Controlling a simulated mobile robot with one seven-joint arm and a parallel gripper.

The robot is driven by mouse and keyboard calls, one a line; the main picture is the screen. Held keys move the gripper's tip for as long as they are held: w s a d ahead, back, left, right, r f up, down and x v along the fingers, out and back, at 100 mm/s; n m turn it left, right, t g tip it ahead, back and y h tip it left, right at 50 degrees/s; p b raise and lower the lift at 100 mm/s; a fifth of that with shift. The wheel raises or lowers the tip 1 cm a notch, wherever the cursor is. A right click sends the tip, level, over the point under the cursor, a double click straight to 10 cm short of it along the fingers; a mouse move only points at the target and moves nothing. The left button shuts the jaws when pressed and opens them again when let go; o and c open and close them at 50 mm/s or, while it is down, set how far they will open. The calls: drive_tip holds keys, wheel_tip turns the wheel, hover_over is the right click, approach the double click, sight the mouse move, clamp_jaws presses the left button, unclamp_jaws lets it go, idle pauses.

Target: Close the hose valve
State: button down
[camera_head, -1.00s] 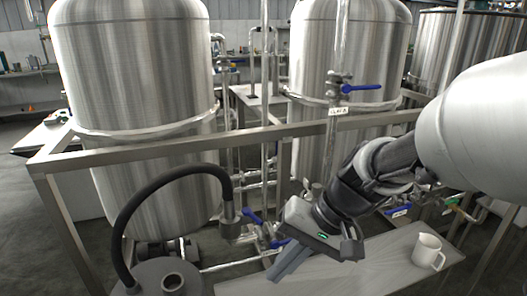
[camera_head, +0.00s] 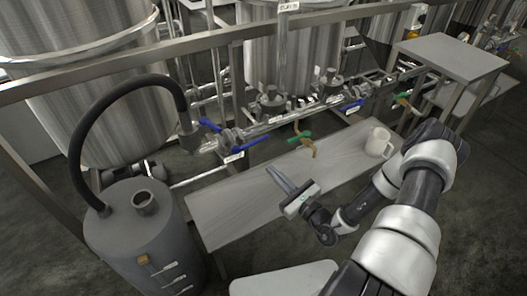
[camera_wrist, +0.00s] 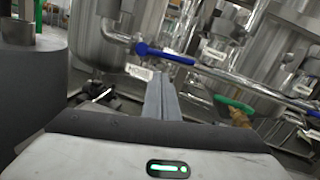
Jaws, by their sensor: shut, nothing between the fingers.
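The black hose (camera_head: 95,108) arches from the grey drum to a pipe fitting (camera_head: 190,138). Two blue lever handles sit on the pipework beside its end: one handle (camera_head: 210,125) close to the fitting, and a longer handle (camera_head: 252,143) just right of it, above a white label. I cannot read which belongs to the hose valve. My gripper (camera_head: 271,171) is shut and empty above the bench, below and right of these handles and apart from them. In the wrist view, my shut fingers (camera_wrist: 154,80) point towards the pipes, below a blue handle (camera_wrist: 164,53).
The grey drum (camera_head: 145,225) stands at lower left. A metal bench (camera_head: 222,213) runs below the pipes, with a white mug (camera_head: 378,143) on its right. A green-handled tap (camera_head: 300,138) projects over the bench. A frame rail (camera_head: 200,40) crosses above.

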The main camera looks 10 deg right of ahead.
sight(254, 143)
drive_tip(key=w+a+f+m+h+b, duration=0.1)
drive_tip(key=w+f+m+h+b, duration=0.2)
drive_tip(key=w, duration=0.6)
drive_tip(key=shift+w+a+r+t, duration=0.15)
drive_tip(key=shift+a+r+t, duration=0.05)
drive_tip(key=shift+r, duration=0.75)
drive_tip(key=shift+w+a+r+t, duration=0.15)
drive_tip(key=shift+a+r+t, duration=0.05)
drive_tip(key=shift+r, duration=0.75)
drive_tip(key=shift+r, duration=0.1)
